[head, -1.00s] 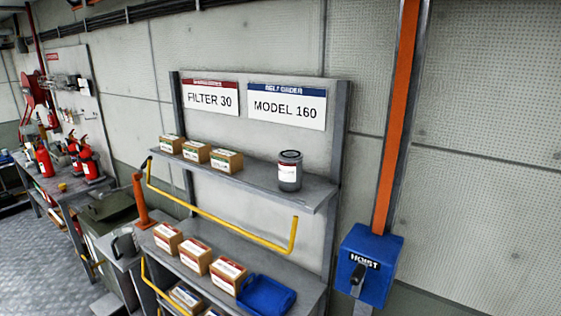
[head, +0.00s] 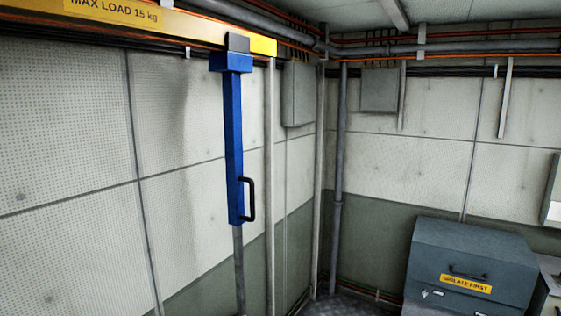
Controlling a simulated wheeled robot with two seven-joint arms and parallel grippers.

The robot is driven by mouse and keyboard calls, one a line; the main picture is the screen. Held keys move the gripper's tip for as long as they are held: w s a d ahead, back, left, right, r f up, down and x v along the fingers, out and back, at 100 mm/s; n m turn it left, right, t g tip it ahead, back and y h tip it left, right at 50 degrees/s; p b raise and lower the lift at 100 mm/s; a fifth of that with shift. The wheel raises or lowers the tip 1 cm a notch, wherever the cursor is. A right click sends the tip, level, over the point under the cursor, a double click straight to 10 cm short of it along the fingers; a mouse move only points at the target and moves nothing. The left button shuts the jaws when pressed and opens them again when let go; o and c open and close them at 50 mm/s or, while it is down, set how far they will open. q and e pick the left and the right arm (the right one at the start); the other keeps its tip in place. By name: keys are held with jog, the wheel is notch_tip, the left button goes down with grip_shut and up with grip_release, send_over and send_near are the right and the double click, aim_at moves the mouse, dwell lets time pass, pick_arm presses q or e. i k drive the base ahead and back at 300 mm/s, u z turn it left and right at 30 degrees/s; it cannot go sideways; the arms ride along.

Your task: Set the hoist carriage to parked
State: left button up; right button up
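A blue upright hoist carriage (head: 233,145) hangs from an overhead yellow rail (head: 190,29) at the rail's right end in the head view. A black handle (head: 249,199) is on its lower right side. A grey bar (head: 239,265) extends down below the blue part and runs out of the bottom of the frame. A dark grey block (head: 238,42) sits at the carriage's top, beside a brighter yellow section (head: 262,46) of the rail. The rail reads "MAX LOAD 15 kg". Neither of my grippers is in view.
A blue-grey lidded box (head: 470,262) labelled "ISOLATE FIRST" stands at lower right. Vertical pipes (head: 338,180) run down the room corner behind the carriage. Grey wall boxes (head: 299,93) hang high up. A strip of floor (head: 345,304) shows in the corner.

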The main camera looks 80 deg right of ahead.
aim_at(233, 62)
jog(key=z, duration=1.85)
jog(key=k, duration=1.3)
jog(key=z, duration=0.4)
jog(key=i, duration=0.75)
jog(key=z, duration=0.9)
jog(key=i, duration=1.25)
jog(key=u, duration=0.45)
